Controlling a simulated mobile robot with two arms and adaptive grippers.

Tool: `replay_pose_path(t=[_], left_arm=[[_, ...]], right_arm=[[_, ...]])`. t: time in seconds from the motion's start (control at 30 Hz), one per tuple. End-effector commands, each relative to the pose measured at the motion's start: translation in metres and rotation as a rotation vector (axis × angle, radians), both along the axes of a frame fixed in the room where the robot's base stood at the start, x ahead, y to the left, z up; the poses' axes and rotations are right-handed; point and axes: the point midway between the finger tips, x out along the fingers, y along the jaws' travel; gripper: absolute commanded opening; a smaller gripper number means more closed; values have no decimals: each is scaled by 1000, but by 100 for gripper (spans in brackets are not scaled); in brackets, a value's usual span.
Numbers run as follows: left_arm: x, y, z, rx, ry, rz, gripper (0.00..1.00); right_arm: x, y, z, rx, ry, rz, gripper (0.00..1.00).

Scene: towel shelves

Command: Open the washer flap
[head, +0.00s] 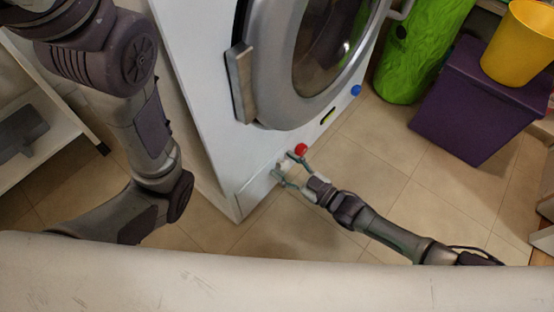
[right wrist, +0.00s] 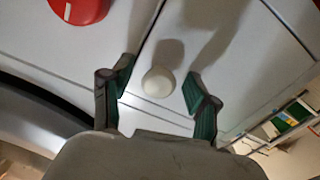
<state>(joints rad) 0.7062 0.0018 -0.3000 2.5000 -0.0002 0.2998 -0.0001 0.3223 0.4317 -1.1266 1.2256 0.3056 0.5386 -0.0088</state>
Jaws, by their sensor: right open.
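The white washer (head: 208,80) stands in the middle of the head view, its round door shut. Its flap (head: 258,190) is the low front panel near the bottom left corner; it looks flush with the front. A small white round knob (right wrist: 158,82) sticks out beside a panel seam in the right wrist view. My right gripper (head: 285,164) is open, at the washer front. In the right wrist view its green-padded fingers (right wrist: 159,88) stand on either side of the knob, with a gap on both sides. My left arm is at the left; its gripper is out of view.
A red knob (head: 301,149) sits close to my right gripper; a blue knob (head: 356,90) is farther along the front. A purple bin (head: 462,115), a yellow bucket (head: 518,42) and a green container (head: 412,70) stand at the upper right. The tiled floor before the washer is clear.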

Motion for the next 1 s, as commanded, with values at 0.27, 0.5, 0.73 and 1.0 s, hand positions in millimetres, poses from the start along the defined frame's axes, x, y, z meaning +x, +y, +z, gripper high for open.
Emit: replay_pose_path(t=[0.27,0.5,0.73,1.0], left_arm=[[1,0,-1,0,3,-1,40],[1,0,-1,0,5,-2,40],[1,0,-1,0,6,-2,40],[1,0,0,-2,6,-2,40]], right_arm=[[0,0,0,-1,1,0,60],[0,0,0,-1,1,0,20],[0,0,0,0,1,0,0],[2,-1,0,0,2,-13,0]])
